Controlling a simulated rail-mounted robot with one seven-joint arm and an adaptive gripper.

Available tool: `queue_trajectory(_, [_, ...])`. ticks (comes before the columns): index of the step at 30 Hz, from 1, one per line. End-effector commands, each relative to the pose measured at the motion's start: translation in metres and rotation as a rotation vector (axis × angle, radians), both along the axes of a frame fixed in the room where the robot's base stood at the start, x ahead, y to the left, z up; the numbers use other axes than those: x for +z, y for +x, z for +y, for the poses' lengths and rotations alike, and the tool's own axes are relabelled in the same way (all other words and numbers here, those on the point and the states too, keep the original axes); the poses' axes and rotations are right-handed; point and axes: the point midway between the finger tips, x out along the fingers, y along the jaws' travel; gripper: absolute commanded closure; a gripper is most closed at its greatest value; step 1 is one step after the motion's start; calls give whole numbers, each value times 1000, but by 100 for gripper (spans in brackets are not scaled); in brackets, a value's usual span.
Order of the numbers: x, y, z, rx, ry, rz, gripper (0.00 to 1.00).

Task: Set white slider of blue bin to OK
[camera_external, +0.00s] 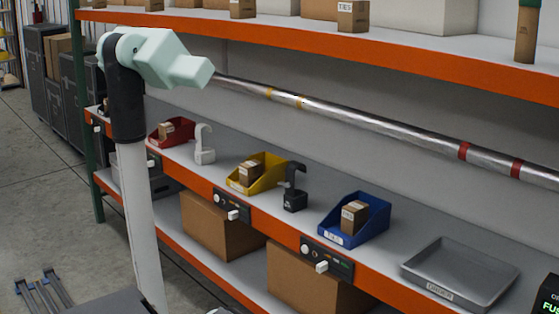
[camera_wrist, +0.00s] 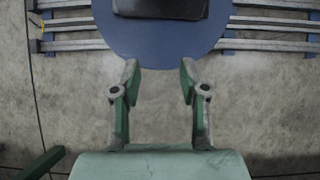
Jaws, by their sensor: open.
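The blue bin (camera_external: 372,226) sits on the middle shelf, right of centre in the external view, with a small brown box (camera_external: 354,216) in it. On the orange shelf edge below it is a dark panel (camera_external: 340,262) with a white slider (camera_external: 322,267). The slider knob sticks out near the panel's middle; its lettering is too small to read. My gripper (camera_wrist: 159,72) is open and empty in the wrist view, above bare floor. Neither bin nor slider shows there. In the external view my raised arm is at upper left, well away from the blue bin.
A yellow bin (camera_external: 268,178) and a red bin (camera_external: 181,132) stand left, with their own panels. A dark hook-shaped stand (camera_external: 294,190) and a grey tray (camera_external: 460,275) flank the blue bin. A metal pipe (camera_external: 380,125) runs above the shelf.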

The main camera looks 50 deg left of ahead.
Motion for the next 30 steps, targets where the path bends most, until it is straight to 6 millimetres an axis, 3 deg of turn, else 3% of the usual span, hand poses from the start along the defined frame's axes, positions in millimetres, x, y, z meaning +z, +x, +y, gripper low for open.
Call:
queue_trajectory(11, [10,14,25,154,-4,-33,56])
queue_trajectory(30, [40,66,58,727,-135,-167,56])
